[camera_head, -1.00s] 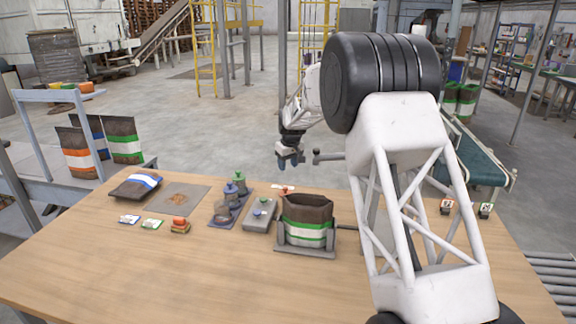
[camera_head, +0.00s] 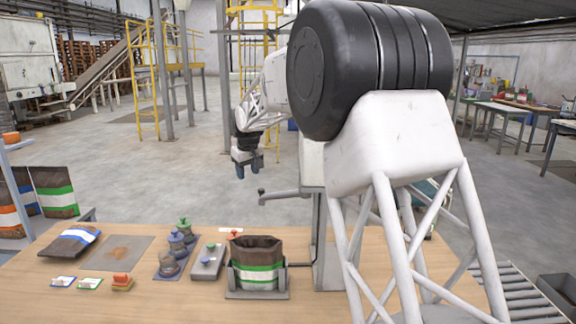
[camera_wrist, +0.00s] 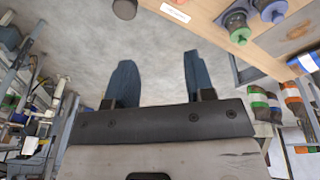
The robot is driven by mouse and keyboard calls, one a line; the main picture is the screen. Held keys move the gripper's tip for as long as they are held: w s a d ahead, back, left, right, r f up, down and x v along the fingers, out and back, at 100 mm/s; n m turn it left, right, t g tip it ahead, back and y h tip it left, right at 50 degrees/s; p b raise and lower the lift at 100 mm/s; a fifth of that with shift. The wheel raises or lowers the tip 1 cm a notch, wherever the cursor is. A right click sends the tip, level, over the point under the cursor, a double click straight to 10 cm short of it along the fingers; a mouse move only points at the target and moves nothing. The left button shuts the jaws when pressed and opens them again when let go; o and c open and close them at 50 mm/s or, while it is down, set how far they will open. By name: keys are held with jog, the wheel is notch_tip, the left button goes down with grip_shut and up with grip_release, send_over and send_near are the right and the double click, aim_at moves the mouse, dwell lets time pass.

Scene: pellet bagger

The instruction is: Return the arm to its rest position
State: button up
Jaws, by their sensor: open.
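My gripper (camera_head: 248,165) hangs beyond the far edge of the table in the head view, above the open floor, with its fingers pointing down. In the wrist view my gripper (camera_wrist: 155,82) shows two blue fingers spread apart with only grey floor between them, so it is open and empty. My own white and black arm covers the right part of the head view.
The wooden table (camera_head: 180,305) bears an open bag with a green band (camera_head: 258,274) in a grey holder, several knobbed stamps (camera_head: 178,245), a blue-banded bag (camera_head: 72,240) and small cards. A crank handle (camera_head: 280,195) stands right of my gripper. A roller conveyor (camera_head: 520,295) is at right.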

jog(key=s+d+r+m+t, duration=0.1)
jog(key=s+d+r, duration=0.45)
jog(key=r, duration=0.35)
jog(key=s+d+r+m+t, duration=0.1)
jog(key=s+d+r, duration=0.4)
jog(key=r, duration=0.4)
jog(key=s+d+r+m+h, duration=0.1)
jog(key=s+d+r, duration=0.15)
jog(key=s, duration=0.25)
jog(key=s+d+r, duration=0.1)
jog(key=s+d, duration=0.3)
jog(key=s, duration=0.1)
jog(key=s+d+f+m, duration=0.1)
jog(key=s+d+f, duration=0.4)
jog(key=s, duration=0.8)
jog(key=s+d+f+m+g, duration=0.1)
jog(key=s+d+f, duration=0.4)
jog(key=s+f, duration=0.6)
jog(key=s+d+f+m, duration=0.3)
jog(key=s+d+f, duration=0.2)
jog(key=s, duration=1.2)
notch_tip(320, 180, down, 4)
jog(key=shift+d+r+g, duration=0.2)
jog(key=shift+d+g, duration=0.05)
jog(key=shift+g, duration=0.05)
